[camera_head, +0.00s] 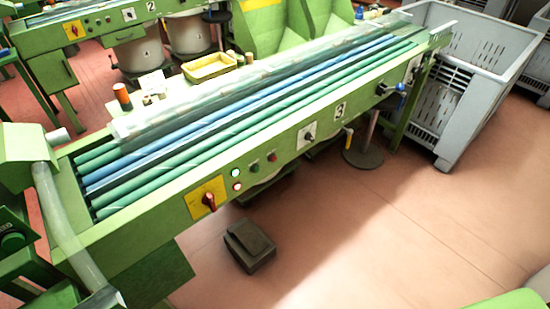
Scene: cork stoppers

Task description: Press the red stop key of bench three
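Bench three is the long green bench (130,222) running from lower left to upper right, with a plate reading 3 (340,110) on its front. Its front panel carries a small red key (272,157), and a dark green key (254,167) sits to its left. A red rotary switch (208,201) sits on a yellow plate (222,190). Nothing covers the red key. Neither of my grippers is in view.
A dark pedal-like box (250,246) lies on the floor before the bench. A grey crate (480,60) stands at the bench's right end. Bench two (100,35) is behind. A green machine (28,150) with a clear tube is at left. The floor in front is mostly clear.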

